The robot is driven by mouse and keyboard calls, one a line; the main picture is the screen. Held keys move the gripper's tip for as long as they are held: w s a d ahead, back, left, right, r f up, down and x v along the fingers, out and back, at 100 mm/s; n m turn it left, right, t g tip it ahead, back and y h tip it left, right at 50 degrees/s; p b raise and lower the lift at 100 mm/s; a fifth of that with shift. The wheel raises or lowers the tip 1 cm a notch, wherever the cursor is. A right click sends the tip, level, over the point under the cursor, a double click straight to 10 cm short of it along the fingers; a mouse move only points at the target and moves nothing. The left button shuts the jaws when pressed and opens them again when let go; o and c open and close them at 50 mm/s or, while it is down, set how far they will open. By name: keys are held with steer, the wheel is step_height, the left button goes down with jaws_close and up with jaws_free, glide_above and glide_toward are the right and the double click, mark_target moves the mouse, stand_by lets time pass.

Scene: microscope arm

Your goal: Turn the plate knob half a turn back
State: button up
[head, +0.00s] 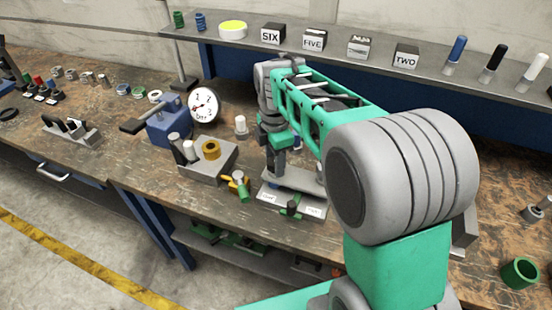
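A light grey plate (315,210) with small labels lies near the front edge of the bench. A small dark green knob (291,207) stands on it, and I take this as the plate knob. A grey bar sits just behind the knob, above the plate. My gripper (273,178) points down behind and a little left of the knob, apart from it in the picture. The fingers are small and dark, and partly hidden by the bar, so their opening and any contact do not show.
A green-and-yellow valve (239,185) stands left of the plate. A grey block (205,165) with cylinders and a brass ring is further left, near a dial gauge (203,105). A shelf (385,65) with labelled cubes runs behind my arm. A green cup (520,272) is at right.

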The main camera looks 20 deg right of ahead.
steer(key=o, duration=0.4)
step_height(320, 180, up, 7)
steer(key=shift+r+b, duration=0.1)
steer(key=shift+b, duration=0.2)
steer(key=shift+r, duration=0.3)
steer(key=shift+s, duration=0.1)
